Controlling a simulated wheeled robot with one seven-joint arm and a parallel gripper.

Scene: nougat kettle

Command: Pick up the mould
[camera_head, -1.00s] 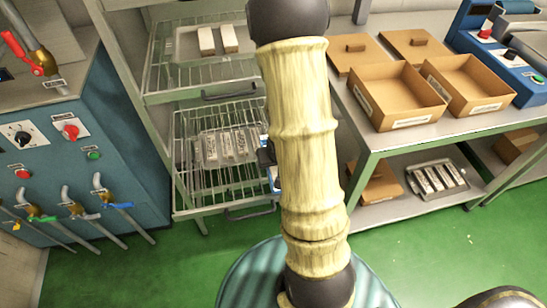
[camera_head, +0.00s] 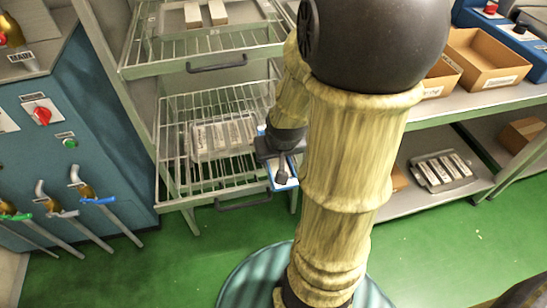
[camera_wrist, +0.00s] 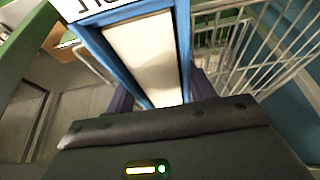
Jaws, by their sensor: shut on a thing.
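A blue-framed mould (camera_head: 284,178) with a pale inside and a white label shows at the front right of the wire rack in the head view. My gripper (camera_head: 280,150) is at it, partly hidden behind my arm. In the wrist view the mould (camera_wrist: 145,52) runs between the dark fingers of my gripper (camera_wrist: 160,95), which are shut on it. Its lettered label is cut off at the top edge. I cannot tell whether the mould touches the rack.
The wire rack (camera_head: 205,190) has a lower shelf bearing a tray of pale bars (camera_head: 222,137). More bars lie on the shelf above. A blue machine with hoses and knobs (camera_head: 85,150) stands left. A bench with cardboard boxes (camera_head: 490,62) stands right. Green floor lies open in front.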

